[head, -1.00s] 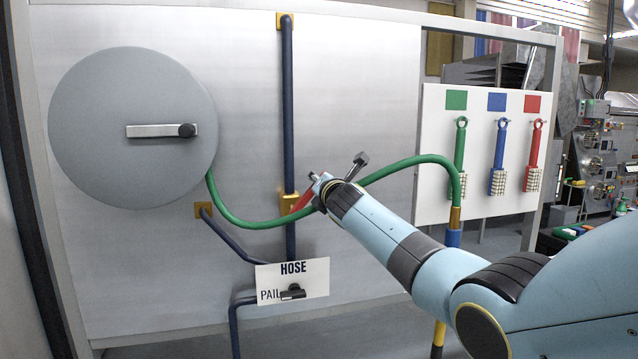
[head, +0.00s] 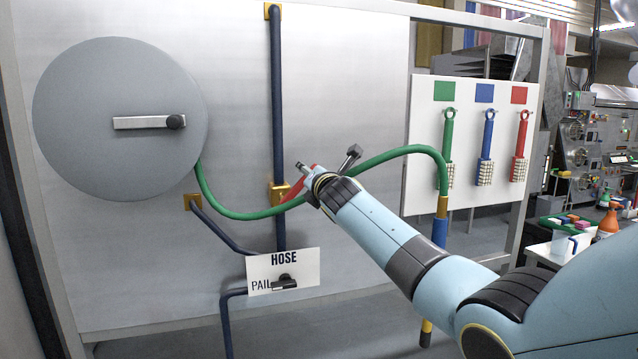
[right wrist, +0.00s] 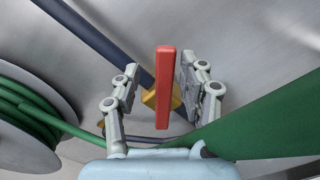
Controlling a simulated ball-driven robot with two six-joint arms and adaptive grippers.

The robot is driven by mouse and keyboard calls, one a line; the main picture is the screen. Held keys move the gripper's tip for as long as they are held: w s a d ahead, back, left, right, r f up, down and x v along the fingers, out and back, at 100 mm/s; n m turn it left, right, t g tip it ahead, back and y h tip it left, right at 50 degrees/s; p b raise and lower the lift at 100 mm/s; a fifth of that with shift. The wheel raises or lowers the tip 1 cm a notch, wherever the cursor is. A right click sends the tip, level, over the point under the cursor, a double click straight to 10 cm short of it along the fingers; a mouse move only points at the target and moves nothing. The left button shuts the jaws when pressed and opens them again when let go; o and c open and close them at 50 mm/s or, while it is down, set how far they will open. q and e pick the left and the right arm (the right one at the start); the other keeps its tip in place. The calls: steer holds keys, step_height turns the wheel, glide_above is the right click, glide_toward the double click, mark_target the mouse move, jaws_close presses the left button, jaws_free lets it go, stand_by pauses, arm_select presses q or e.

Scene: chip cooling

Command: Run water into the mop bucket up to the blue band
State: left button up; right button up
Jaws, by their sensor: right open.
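The red valve lever (head: 297,188) sits on a brass valve (head: 279,194) on the dark blue upright pipe (head: 278,100). My right gripper (head: 314,176) is at the lever in the head view. In the right wrist view my right gripper (right wrist: 160,75) is open, with the red lever (right wrist: 162,110) between its fingers and a gap on each side. A HOSE/PAIL plate (head: 308,262) below has a black selector knob (head: 285,282) whose handle lies over the end of "PAIL". No mop bucket or blue band is visible. My left gripper is not in view.
A grey hose reel (head: 90,80) with a crank is on the wall at left. Green, blue and red brushes hang on a white board (head: 425,180) at right. A cluttered bench stands far right.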

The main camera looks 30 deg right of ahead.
steer(key=v, duration=0.9)
steer(key=shift+s, duration=0.35)
steer(key=shift+f, duration=0.1)
